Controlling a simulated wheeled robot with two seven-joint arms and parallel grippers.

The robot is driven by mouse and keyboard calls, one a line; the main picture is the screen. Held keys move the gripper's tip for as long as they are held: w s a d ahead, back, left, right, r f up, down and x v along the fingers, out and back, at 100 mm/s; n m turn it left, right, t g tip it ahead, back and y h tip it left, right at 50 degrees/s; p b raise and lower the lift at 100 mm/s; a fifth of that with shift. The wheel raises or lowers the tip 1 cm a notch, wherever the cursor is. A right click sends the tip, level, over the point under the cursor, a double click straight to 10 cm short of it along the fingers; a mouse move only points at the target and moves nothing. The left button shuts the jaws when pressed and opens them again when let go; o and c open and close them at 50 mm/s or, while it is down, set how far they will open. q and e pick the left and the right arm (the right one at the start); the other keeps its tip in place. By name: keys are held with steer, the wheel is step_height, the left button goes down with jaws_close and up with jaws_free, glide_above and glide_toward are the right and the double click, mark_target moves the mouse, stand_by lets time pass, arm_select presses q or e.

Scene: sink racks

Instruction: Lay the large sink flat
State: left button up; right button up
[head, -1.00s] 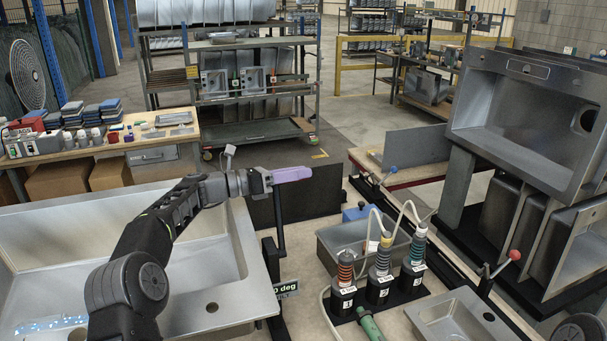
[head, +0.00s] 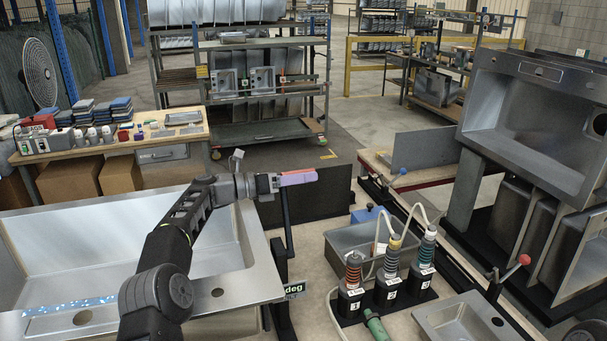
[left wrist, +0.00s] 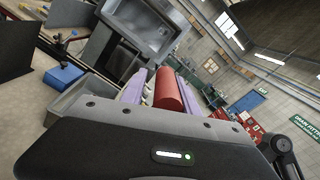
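The large steel sink (head: 262,262) fills the lower left of the head view, its back wall leaning away. My left arm crosses in front of it. My left gripper (head: 298,178) is at the top of a dark upright lever (head: 287,222) beside the sink's right side. In the left wrist view its purple fingers stand either side of a red cylindrical handle (left wrist: 168,92), with a narrow gap on the left. The gripper looks open around the handle. A tilt sign (head: 292,288) marked "deg" stands by the sink's near right corner, partly hidden. My right gripper is out of view.
Several hose-fitted tools (head: 388,280) stand right of the lever, before a grey basin (head: 350,240). A small sink (head: 462,318) is at the lower right. Racked sinks (head: 535,110) rise at the right. A workbench (head: 170,138) stands behind the large sink.

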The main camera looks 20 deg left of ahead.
arm_select(q)
steer(key=shift+o, duration=0.8)
steer(key=shift+r, duration=0.1)
steer(key=shift+o, duration=0.2)
steer(key=shift+r, duration=0.2)
steer(key=shift+s+a, duration=0.15)
steer(key=shift+a, duration=0.2)
steer(key=b+v, duration=0.2)
steer(key=v, duration=0.4)
steer(key=shift+f+b, duration=0.2)
steer(key=shift+b, duration=0.1)
steer(key=shift+s+a+r, duration=0.1)
steer(key=shift+s+a, duration=0.25)
steer(key=shift+a, duration=0.05)
